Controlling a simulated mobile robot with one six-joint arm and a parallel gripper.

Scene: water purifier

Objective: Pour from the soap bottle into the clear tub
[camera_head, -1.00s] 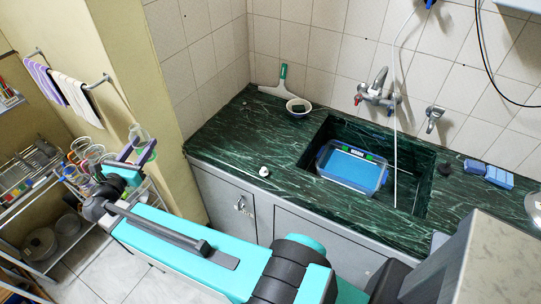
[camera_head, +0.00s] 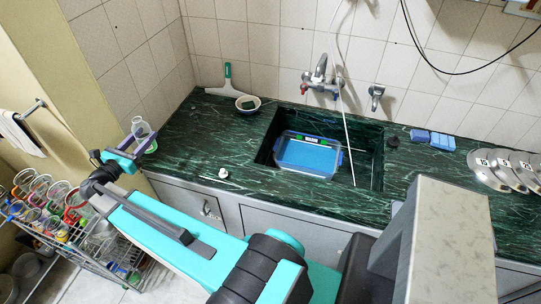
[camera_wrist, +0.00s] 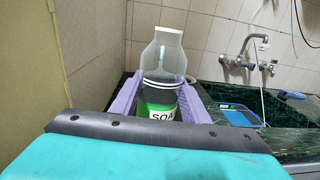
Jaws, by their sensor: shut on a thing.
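My gripper (camera_head: 147,144) is shut on the soap bottle (camera_head: 141,128), left of the green counter. In the wrist view the bottle (camera_wrist: 162,62) stands between the two purple fingers, with its clear upper part above them. Its green label with "SO" letters shows between the fingers, and its base is hidden. The bottle looks roughly upright. The clear tub (camera_head: 338,161) sits in the sink, with blue inside and dark blue clips at its ends. It also shows in the wrist view (camera_wrist: 240,116), to the right of and beyond my gripper. The bottle is well apart from the tub.
The dark green counter (camera_head: 205,150) holds a bowl (camera_head: 248,103), a squeegee (camera_head: 227,80) and a small white object (camera_head: 223,173). A faucet (camera_head: 321,78) and white hose (camera_head: 346,130) are above the sink. A rack of cups (camera_head: 50,205) stands lower left.

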